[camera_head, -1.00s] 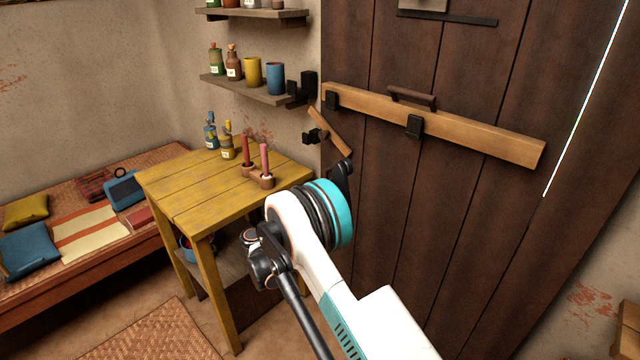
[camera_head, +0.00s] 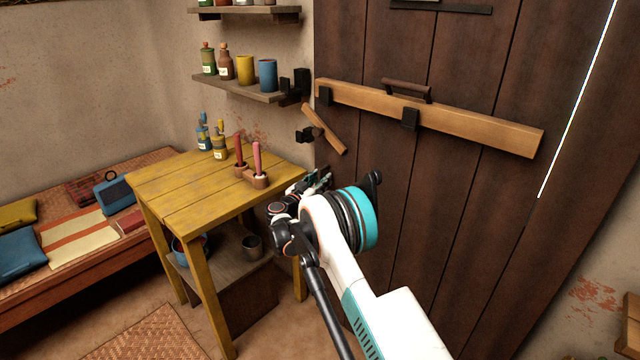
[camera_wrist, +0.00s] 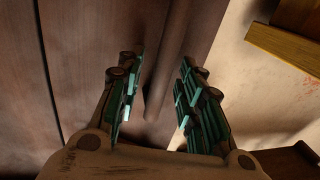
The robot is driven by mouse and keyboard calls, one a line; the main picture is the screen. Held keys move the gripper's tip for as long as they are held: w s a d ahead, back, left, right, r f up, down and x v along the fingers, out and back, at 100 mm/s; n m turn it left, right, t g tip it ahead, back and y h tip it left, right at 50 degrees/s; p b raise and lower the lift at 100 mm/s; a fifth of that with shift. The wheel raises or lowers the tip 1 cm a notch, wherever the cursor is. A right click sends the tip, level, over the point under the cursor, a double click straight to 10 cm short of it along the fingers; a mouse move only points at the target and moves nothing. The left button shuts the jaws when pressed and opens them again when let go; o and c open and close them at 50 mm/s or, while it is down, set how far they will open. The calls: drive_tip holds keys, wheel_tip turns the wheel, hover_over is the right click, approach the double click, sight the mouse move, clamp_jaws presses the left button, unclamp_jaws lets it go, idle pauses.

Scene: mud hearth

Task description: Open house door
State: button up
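The dark plank door (camera_head: 400,210) fills the right of the head view. A light wooden bar (camera_head: 480,130) with a brown handle (camera_head: 407,88) lies across it in black brackets. A short wooden stick (camera_head: 324,130) hangs tilted by the door's left edge, beside a black bracket on the wall. My gripper (camera_head: 318,183) is below this stick, near the door's left edge, partly hidden by my arm. In the wrist view my gripper (camera_wrist: 157,105) is open, its teal fingers apart. A brown wooden piece (camera_wrist: 170,65) shows between or beyond them; contact cannot be told.
A yellow table (camera_head: 190,185) with a candle holder (camera_head: 252,178) and bottles stands left of my gripper. Shelves (camera_head: 240,88) with cups and bottles are above it. A low bed (camera_head: 80,245) is at the left.

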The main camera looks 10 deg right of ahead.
drive_tip(key=shift+w+d, duration=0.1)
drive_tip(key=shift+c, duration=0.5)
clamp_jaws()
